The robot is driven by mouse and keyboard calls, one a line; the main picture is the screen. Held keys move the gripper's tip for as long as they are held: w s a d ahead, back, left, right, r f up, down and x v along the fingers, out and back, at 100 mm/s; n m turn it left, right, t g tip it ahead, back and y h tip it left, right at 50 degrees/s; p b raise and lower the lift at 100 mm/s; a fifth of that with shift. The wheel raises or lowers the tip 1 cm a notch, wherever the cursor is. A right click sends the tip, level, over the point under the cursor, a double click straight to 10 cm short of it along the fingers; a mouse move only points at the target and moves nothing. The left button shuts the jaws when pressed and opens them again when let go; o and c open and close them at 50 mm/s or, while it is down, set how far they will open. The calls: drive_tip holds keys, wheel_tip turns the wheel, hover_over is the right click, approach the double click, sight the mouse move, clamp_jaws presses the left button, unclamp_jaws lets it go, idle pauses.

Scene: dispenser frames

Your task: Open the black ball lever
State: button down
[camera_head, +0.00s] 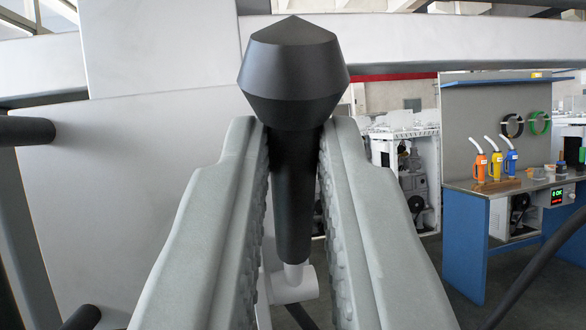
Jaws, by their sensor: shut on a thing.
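The black ball lever (294,75) stands in the middle of the head camera view, with a faceted black knob on top and a tapered black handle below it. The handle ends at a pale pivot joint (292,285) at the bottom. My gripper (294,150) has its two grey ridged fingers on either side of the handle just under the knob. It is shut on the lever. The knob sticks up above the fingertips. The lower handle shows between the fingers, and the sides of the handle at the grip are hidden.
A large pale panel (110,190) fills the left behind the lever, with dark bars at the left edge. A blue workbench (465,240) with orange, yellow and blue bottles stands farther back on the right. Grey-white machines (405,160) stand behind. A dark bar crosses the lower right.

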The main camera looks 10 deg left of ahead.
sight(311, 145)
drive_tip(key=shift+s+d+f+m+t+h, duration=0.2)
drive_tip(key=shift+s+f+m+t, duration=0.2)
drive_tip(key=shift+t, duration=0.3)
drive_tip(key=shift+s+d+f+m+t+h, duration=0.15)
drive_tip(key=shift+s+f+m+t, duration=0.2)
drive_tip(key=shift+t, duration=0.35)
drive_tip(key=shift+s+f, duration=0.1)
drive_tip(key=c, duration=1.4)
unclamp_jaws()
drive_tip(key=shift+s, duration=0.15)
drive_tip(key=shift+f, duration=0.1)
drive_tip(key=shift+s+f, duration=0.15)
drive_tip(key=shift+f, duration=0.1)
drive_tip(key=v, duration=1.6)
drive_tip(key=shift+s+f, duration=0.2)
drive_tip(key=shift+s, duration=0.05)
drive_tip(key=shift+d, duration=0.1)
